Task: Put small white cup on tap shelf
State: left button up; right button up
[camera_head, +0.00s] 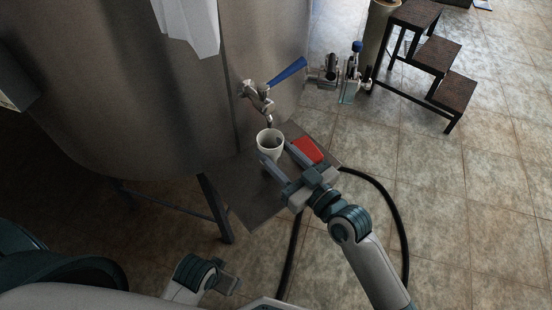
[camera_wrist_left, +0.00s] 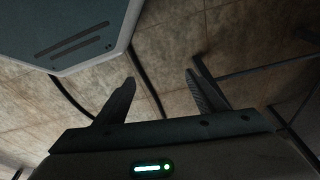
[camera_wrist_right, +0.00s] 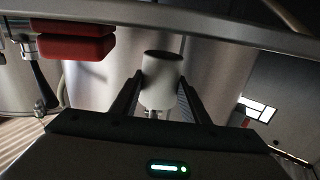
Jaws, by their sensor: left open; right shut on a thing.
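The small white cup (camera_head: 270,143) is upright between the fingers of my right gripper (camera_head: 275,153), which is shut on it. In the right wrist view the cup (camera_wrist_right: 160,84) is gripped from both sides. The tap shelf (camera_head: 252,196) is a dark metal plate below it. The cup seems slightly above the shelf, with a gap in the right wrist view; contact is hard to judge. The tap (camera_head: 257,96) is just behind and above the cup. My left gripper (camera_head: 226,281) is low at the front, open and empty in the left wrist view (camera_wrist_left: 162,88).
A red block (camera_head: 307,150) lies on the shelf right of the cup, close to my right gripper. The big steel tank (camera_head: 140,90) fills the left. A blue-handled valve (camera_head: 342,72) juts out right. A black hose (camera_head: 396,215) loops over the floor. Dark steps (camera_head: 431,55) stand back right.

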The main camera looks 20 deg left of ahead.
aim_at(278, 163)
notch_tip(278, 163, down, 2)
jog(key=shift+f, duration=0.45)
pick_arm(q)
jog(key=shift+v, duration=1.25)
jog(key=shift+w+b, duration=0.2)
jog(key=shift+b, duration=0.1)
pick_arm(e)
jog(key=shift+f, duration=0.1)
jog(key=shift+f, duration=0.1)
jog(key=o, duration=1)
jog(key=shift+c, duration=0.2)
pick_arm(q)
jog(key=shift+w+d+r, duration=0.1)
jog(key=shift+r, duration=0.25)
